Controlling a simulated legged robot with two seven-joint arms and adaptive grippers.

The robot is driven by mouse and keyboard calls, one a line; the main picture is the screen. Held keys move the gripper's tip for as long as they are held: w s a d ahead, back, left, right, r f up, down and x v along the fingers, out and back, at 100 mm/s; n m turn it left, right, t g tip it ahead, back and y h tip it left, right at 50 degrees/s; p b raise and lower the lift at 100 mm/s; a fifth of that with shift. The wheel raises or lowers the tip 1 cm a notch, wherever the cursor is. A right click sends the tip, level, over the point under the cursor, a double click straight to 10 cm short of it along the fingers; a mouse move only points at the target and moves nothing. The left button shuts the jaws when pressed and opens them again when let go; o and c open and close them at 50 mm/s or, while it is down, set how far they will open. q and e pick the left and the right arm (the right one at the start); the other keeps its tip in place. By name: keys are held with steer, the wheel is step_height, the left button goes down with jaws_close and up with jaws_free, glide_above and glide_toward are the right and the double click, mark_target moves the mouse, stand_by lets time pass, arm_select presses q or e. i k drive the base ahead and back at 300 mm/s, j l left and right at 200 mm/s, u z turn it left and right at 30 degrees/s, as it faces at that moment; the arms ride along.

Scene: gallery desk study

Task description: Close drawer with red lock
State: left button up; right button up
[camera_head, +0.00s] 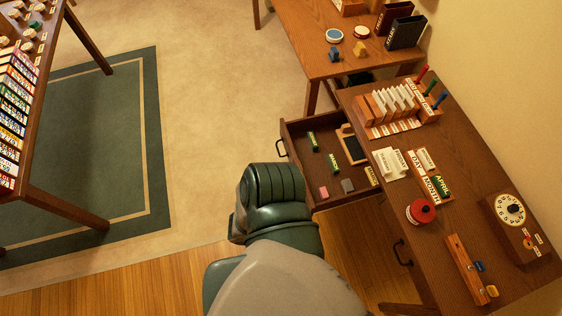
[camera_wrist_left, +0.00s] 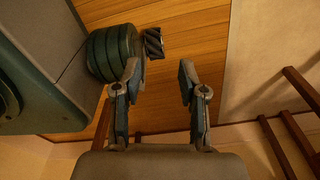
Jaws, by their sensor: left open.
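A wooden drawer (camera_head: 298,165) is pulled out of the desk (camera_head: 463,212) at the right in the head view. A second, dark handle (camera_head: 402,252) sits nearer on the desk's front. One of my arms reaches up from the bottom middle and hides the drawer's near front corner; its gripper does not show there. In the left wrist view my left gripper (camera_wrist_left: 159,72) is open and empty above the wooden floor.
The desk top carries a card rack (camera_head: 390,105), a red round item (camera_head: 421,212) and a dial box (camera_head: 512,212). Another table (camera_head: 308,45) stands behind, and one with card rows is at the left. The rug and floor left of the drawer are clear.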

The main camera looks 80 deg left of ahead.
mark_target(317, 171)
steer(key=u, duration=2.45)
steer(key=i+z, duration=0.2)
steer(key=z, duration=0.25)
